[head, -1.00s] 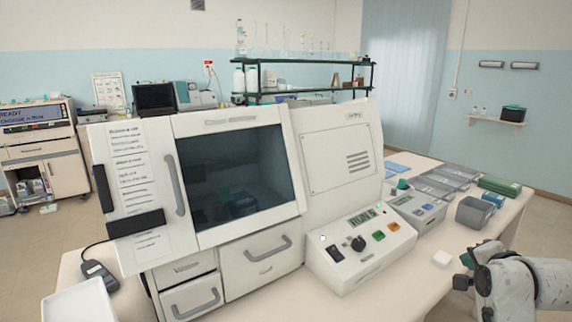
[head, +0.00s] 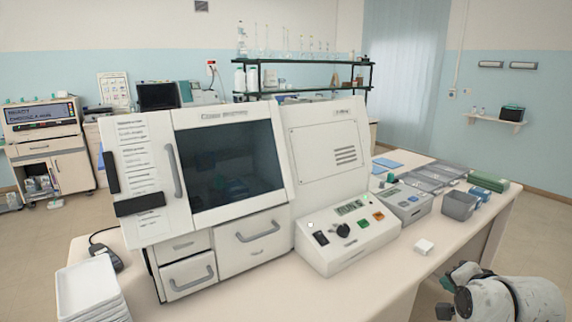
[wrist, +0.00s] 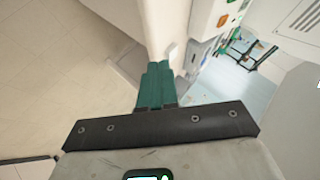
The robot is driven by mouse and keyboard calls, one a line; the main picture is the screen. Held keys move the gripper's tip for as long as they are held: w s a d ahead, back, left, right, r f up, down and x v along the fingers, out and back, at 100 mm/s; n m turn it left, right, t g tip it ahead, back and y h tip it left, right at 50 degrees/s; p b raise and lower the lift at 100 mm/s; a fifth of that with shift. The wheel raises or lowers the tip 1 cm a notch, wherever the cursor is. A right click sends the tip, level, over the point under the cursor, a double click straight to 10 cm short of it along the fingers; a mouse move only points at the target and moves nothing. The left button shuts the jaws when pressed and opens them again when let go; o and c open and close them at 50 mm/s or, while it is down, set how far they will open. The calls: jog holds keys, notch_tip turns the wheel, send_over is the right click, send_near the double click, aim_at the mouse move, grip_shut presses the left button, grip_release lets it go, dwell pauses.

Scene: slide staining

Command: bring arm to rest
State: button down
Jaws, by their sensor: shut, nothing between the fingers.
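My gripper shows in the wrist view (wrist: 157,85), its green fingers together with nothing between them. It points past the edge of the bench, over the floor, and touches nothing that I can see. In the head view my arm (head: 505,300) is at the lower right corner, beside the front right edge of the bench (head: 400,285). The gripper's fingers are hard to make out there.
A white staining machine (head: 205,218) with a dark window and a control box (head: 345,240) fills the bench's middle. White trays (head: 88,290) are stacked at left. A small white block (head: 424,246) lies near the front edge. Grey bins (head: 460,204) stand at right. Floor beyond is open.

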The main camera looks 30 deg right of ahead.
jog(key=s+a+f+n+g+y, duration=0.2)
jog(key=a+f+n, duration=0.2)
jog(key=a+f, duration=0.45)
jog(key=s+a+f+n+g+y, duration=0.1)
jog(key=a+f+n+y, duration=0.4)
jog(key=a, duration=0.6)
jog(key=s+a+f+n+g, duration=0.2)
jog(key=s+a+f+n, duration=0.2)
jog(key=s, duration=0.3)
jog(key=s+a+f+n+g+h, duration=0.1)
jog(key=s+a+f+n+g, duration=0.1)
jog(key=s+a+f+n, duration=0.2)
jog(key=s+a, duration=0.1)
jog(key=s, duration=0.2)
jog(key=shift+s+a+n+g, duration=0.25)
jog(key=shift+a+n+g, duration=0.05)
jog(key=shift+a+g, duration=0.1)
dwell(2.0)
